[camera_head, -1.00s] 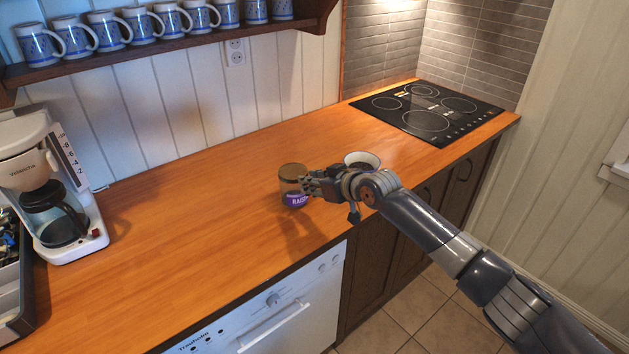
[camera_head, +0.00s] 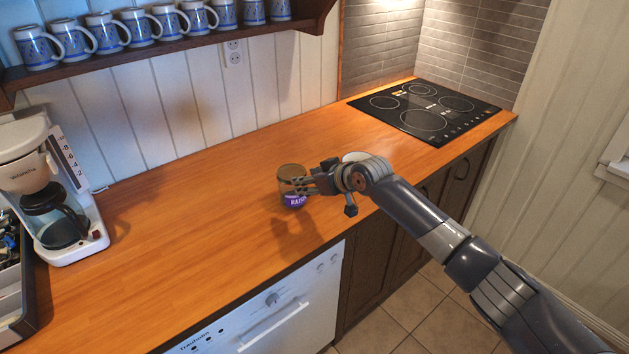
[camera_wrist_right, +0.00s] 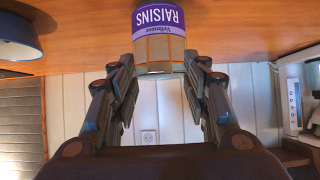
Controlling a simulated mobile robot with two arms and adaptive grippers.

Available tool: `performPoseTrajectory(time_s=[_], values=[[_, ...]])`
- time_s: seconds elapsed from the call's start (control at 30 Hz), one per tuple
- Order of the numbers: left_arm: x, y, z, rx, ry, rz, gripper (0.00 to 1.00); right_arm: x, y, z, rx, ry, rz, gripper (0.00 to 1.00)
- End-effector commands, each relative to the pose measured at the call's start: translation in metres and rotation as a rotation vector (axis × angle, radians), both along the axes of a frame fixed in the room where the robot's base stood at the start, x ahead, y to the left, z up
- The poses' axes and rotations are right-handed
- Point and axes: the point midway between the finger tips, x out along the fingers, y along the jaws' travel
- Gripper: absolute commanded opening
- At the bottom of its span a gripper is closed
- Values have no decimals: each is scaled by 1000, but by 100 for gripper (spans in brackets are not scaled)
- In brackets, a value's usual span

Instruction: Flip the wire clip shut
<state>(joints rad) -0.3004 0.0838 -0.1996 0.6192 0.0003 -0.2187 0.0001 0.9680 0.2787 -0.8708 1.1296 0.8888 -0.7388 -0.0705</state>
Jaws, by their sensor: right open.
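A jar with a purple label reading RAISINS (camera_head: 292,199) stands on the wooden counter. In the right wrist view the jar (camera_wrist_right: 160,40) appears upside down at the top middle. My right gripper (camera_head: 295,186) is at the jar's right side in the head view, fingers level and pointing at it. In the right wrist view its fingers (camera_wrist_right: 158,75) are spread apart, with the jar at or between their tips; I cannot tell whether they touch it. The wire clip cannot be made out in either view. My left gripper is not in view.
A bowl (camera_head: 356,157) stands behind my right wrist, partly hidden; it also shows in the wrist view (camera_wrist_right: 18,38). A black cooktop (camera_head: 425,108) lies at the back right. A coffee maker (camera_head: 50,200) stands at the left. The counter (camera_head: 180,215) between is clear.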

Motion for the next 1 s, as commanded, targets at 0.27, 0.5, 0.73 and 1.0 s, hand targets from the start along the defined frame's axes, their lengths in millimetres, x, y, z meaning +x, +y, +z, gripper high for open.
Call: performPoseTrajectory(time_s=[0.27,0.5,0.73,1.0], values=[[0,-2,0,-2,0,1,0,-16,-12,14,1,-1,0,43],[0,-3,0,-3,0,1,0,-42,-32,35,-2,-2,-1,43],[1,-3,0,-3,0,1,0,-66,-49,55,-1,-1,0,43],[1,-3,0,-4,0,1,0,-79,-58,66,-1,2,-1,43]])
